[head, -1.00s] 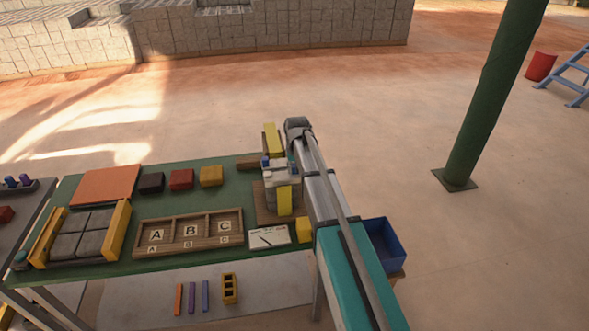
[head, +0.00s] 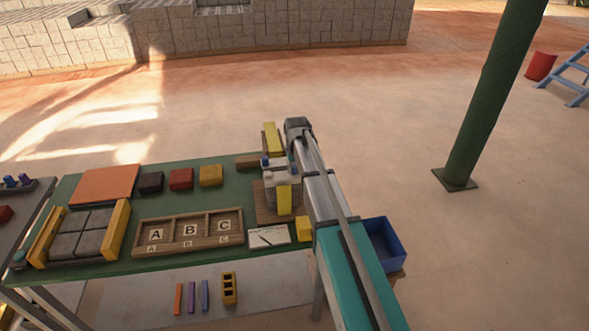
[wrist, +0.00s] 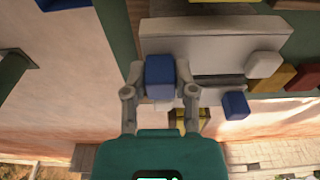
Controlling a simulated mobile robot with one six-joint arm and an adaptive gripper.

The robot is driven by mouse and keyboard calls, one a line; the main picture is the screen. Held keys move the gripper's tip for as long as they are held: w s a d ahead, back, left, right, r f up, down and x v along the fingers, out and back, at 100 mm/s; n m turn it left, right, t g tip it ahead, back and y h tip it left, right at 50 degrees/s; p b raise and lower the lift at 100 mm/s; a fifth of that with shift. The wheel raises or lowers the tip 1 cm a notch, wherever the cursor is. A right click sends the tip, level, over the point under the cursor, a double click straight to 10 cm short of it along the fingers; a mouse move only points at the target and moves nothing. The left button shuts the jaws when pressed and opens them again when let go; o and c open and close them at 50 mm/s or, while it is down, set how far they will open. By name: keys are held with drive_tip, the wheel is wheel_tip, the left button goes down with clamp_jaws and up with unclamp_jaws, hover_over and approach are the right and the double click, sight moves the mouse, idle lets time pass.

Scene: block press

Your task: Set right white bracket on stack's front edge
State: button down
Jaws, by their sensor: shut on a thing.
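A pale stack (head: 274,183) stands on a brown board at the right end of the green table, and its broad light top (wrist: 215,42) fills the upper right of the wrist view. My gripper (wrist: 161,82) is shut on the blue grip (wrist: 160,72) of the right white bracket, at the stack's right side. The bracket's white body is mostly hidden below the fingers, so I cannot tell whether it touches the stack. A second blue tab (wrist: 236,105) shows farther back on the stack, also in the head view (head: 265,161). My arm hides part of the stack.
A yellow block (head: 304,229) and a white card (head: 269,237) lie in front. A lettered wooden tray (head: 189,235) stands to the left, with several coloured cubes behind it. A blue bin (head: 386,242) is at the right. A yellow upright (head: 271,138) stands behind the stack.

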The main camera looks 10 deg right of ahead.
drive_tip(key=shift+f, duration=0.25)
drive_tip(key=shift+c, duration=1.7)
unclamp_jaws()
drive_tip(key=s+g, duration=0.1)
drive_tip(key=s, duration=2.8)
drive_tip(key=shift+a, duration=0.1)
drive_tip(key=shift+c, duration=1.3)
